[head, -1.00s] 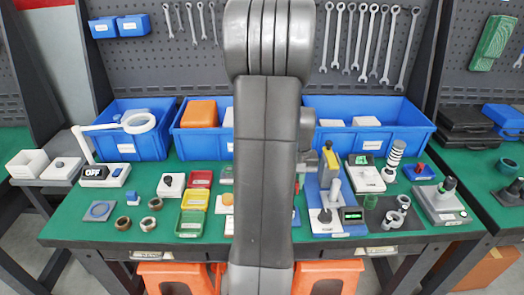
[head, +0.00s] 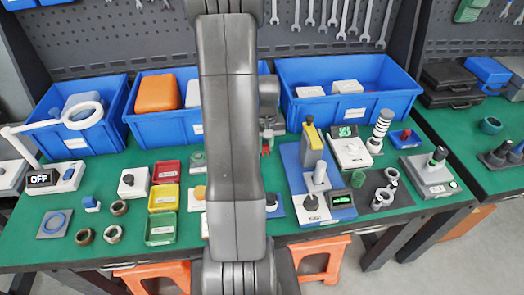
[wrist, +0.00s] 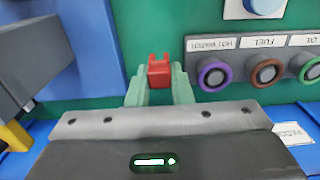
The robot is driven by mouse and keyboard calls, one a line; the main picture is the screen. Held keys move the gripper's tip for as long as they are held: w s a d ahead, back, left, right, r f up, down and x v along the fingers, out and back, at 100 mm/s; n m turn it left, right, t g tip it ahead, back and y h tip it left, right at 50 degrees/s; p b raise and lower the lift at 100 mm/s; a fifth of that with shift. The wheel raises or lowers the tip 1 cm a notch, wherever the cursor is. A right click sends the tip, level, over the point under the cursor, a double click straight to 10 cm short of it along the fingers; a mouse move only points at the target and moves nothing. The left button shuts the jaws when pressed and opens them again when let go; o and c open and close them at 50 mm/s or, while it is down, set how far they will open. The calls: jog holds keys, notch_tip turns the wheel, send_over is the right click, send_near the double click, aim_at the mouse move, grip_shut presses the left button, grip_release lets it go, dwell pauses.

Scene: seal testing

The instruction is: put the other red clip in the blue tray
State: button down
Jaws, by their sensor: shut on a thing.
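A red clip (wrist: 159,71) is pinched between the green fingertips of my gripper (wrist: 159,82) in the wrist view. A bit of red also shows beside my arm in the head view (head: 265,152). The clip is held in front of a green surface, apparently the mat. I cannot tell how high it is. Red (head: 166,172), yellow (head: 164,198) and green (head: 161,229) trays stand in a column left of my arm.
Large blue bins (head: 345,106) line the back of the bench. A blue-based press (head: 318,172) stands right of my arm. In the wrist view, a labelled holder with coloured rings (wrist: 213,74) lies to the right and a blue surface (wrist: 65,55) to the left.

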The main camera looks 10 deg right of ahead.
jog(key=shift+f, duration=1.95)
jog(key=shift+f, duration=0.25)
jog(key=c, duration=1.3)
grip_release()
jog(key=shift+r, duration=0.1)
